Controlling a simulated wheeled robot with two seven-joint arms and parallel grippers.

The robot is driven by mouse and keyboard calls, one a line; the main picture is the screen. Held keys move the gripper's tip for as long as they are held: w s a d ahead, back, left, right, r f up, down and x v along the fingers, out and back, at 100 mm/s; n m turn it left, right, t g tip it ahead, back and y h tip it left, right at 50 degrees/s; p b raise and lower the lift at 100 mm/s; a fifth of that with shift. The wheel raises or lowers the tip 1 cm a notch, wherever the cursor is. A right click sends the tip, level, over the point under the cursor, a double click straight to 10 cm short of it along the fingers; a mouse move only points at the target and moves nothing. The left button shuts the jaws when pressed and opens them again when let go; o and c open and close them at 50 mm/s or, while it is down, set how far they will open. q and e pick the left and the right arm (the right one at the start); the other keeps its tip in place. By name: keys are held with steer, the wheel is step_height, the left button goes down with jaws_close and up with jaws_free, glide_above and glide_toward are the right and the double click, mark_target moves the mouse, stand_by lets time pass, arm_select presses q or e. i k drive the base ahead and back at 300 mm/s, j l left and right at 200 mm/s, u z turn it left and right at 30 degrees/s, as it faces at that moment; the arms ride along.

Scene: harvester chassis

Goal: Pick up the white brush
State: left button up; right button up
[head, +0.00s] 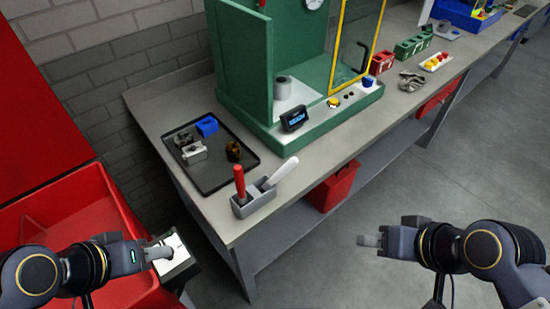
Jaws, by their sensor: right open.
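The white brush (281,173) leans in a small grey holder (254,204) at the near edge of the bench, its white end sticking up to the right. A red-handled tool (240,183) stands upright beside it in the same holder. The brush's lower part is hidden in the holder. My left gripper (165,251) is low at the left, off the bench and away from the brush; its fingers are unclear. My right gripper (368,241) is open and empty over the floor, right of and below the holder, apart from everything.
A black tray (215,180) with a blue block and metal parts lies left of the holder. A green press (300,80) with a yellow-framed guard stands behind. A red bin (333,186) sits under the bench (330,160). Red containers fill the left. The floor at right is clear.

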mark_target(293, 162)
steer(key=l+u, duration=0.1)
steer(key=u, duration=0.7)
steer(key=k+l+u, duration=0.1)
steer(key=u, duration=0.65)
steer(key=l, duration=0.35)
steer(key=k+l+u, duration=0.1)
steer(key=l, duration=0.25)
